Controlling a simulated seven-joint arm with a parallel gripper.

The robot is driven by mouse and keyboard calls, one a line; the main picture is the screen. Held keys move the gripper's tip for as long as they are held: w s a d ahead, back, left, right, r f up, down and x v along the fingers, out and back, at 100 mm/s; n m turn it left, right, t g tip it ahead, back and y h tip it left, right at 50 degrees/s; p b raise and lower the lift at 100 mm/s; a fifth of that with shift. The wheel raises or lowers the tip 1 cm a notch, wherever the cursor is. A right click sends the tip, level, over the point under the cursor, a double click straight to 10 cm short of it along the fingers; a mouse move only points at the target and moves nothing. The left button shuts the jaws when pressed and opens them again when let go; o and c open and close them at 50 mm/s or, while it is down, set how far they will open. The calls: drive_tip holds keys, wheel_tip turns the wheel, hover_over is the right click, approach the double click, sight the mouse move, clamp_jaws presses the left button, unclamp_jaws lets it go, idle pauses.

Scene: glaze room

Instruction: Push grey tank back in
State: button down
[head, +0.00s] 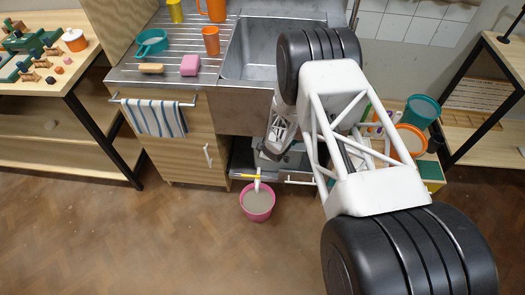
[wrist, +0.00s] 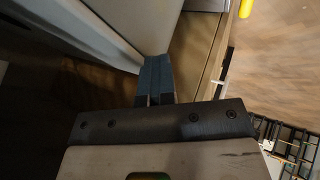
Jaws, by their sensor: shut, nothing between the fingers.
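My gripper (head: 271,153) is low under the sink in the head view, at the open space below the counter. In the wrist view its two dark fingers (wrist: 156,75) are together with nothing between them. A pale grey smooth body (wrist: 135,22), which looks like the grey tank, fills the upper left of the wrist view. The fingertips are close beside its lower edge; I cannot tell whether they touch it. In the head view the tank is mostly hidden by my arm and the sink front, so how far out it stands is unclear.
A pink bucket (head: 257,204) with grey liquid stands on the floor in front of the opening, below a yellow piece (head: 250,176). A wooden cabinet (head: 185,160) with a striped towel (head: 153,117) is at left. A teal bucket (head: 423,108) stands at right. The front floor is clear.

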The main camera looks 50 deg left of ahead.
drive_tip(key=s+d+r, duration=0.3)
drive_tip(key=d+r, duration=0.5)
drive_tip(key=shift+s+d, duration=0.2)
drive_tip(key=shift+d, duration=0.2)
idle(0.6)
idle(0.5)
